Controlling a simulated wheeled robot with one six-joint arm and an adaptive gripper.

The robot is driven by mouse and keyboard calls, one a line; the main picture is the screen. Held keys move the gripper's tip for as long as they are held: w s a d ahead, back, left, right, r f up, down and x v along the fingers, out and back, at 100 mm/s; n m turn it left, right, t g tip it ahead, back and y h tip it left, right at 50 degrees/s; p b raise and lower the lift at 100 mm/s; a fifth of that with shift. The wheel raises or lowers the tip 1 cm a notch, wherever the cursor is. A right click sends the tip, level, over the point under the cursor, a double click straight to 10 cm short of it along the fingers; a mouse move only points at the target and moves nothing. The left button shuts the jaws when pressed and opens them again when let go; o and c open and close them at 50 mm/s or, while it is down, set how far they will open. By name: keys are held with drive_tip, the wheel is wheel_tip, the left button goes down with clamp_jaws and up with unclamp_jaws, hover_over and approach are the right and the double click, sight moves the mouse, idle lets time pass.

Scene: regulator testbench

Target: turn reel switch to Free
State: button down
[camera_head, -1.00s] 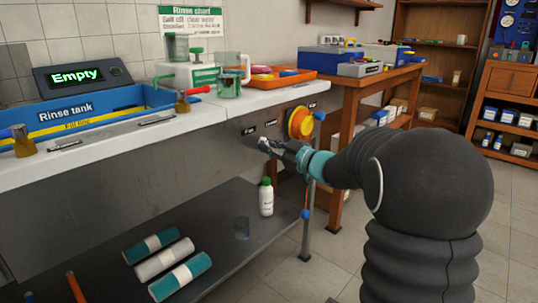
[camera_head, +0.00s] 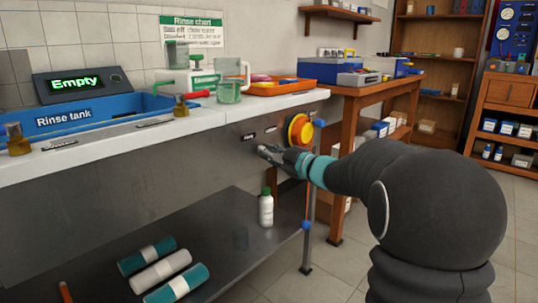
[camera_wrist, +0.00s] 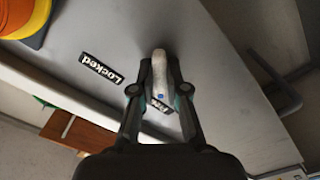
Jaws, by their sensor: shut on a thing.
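The reel switch (camera_wrist: 159,68) is a pale grey lever on the metal front panel. In the wrist view it lies between the two fingers of my gripper (camera_wrist: 160,92), which is shut on it. A black "Locked" label (camera_wrist: 102,68) is on the panel to the left of the lever. Another label (camera_wrist: 160,105) is partly hidden by the lever and fingers, so I cannot read it whole. In the head view my gripper (camera_head: 268,151) is at the panel below the small labels and hides most of the switch.
A yellow-orange reel (camera_head: 300,131) is on the panel to the right of my gripper. A white bottle (camera_head: 266,208) and several rolls (camera_head: 160,270) are on the lower shelf. The blue rinse tank (camera_head: 100,113) and an orange tray (camera_head: 277,88) are above on the counter.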

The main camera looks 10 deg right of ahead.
drive_tip(key=c, duration=1.2)
unclamp_jaws()
drive_tip(key=shift+s, duration=0.1)
drive_tip(key=v, duration=1.2)
